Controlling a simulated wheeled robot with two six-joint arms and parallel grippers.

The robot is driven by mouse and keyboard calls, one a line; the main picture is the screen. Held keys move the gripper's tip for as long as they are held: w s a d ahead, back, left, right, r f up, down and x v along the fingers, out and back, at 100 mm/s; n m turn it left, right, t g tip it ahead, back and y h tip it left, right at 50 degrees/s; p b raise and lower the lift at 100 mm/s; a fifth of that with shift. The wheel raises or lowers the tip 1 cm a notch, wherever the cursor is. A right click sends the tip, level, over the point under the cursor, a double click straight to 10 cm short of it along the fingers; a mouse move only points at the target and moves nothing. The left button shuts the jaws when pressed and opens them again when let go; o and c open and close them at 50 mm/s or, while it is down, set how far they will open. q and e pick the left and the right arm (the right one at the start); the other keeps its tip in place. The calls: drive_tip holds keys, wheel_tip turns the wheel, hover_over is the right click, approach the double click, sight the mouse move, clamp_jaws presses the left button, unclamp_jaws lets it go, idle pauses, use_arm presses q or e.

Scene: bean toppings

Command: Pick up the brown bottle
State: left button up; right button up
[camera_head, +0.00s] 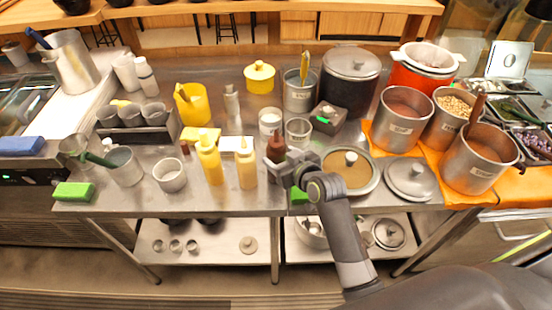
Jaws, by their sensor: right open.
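The brown bottle (275,146) stands upright on the steel table, just right of two yellow squeeze bottles. Its lower part is hidden behind my right gripper. My right gripper (284,170) is open and sits at the front of the brown bottle, with my arm coming in from the lower right. I cannot tell whether the fingers are around the bottle or just in front of it. My left gripper is not in view.
A pan with a lid (349,170) lies close on the right, and a glass container (298,132) stands just behind. Large steel pots (402,121) fill the right side. A green sponge (74,192) lies far left.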

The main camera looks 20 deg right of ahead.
drive_tip(key=shift+w+f+p, duration=0.15)
drive_tip(key=shift+w+p, duration=0.2)
drive_tip(key=shift+w, duration=0.3)
drive_tip(key=shift+p+x, duration=0.55)
drive_tip(key=shift+x, duration=1.5)
drive_tip(key=c, duration=0.5)
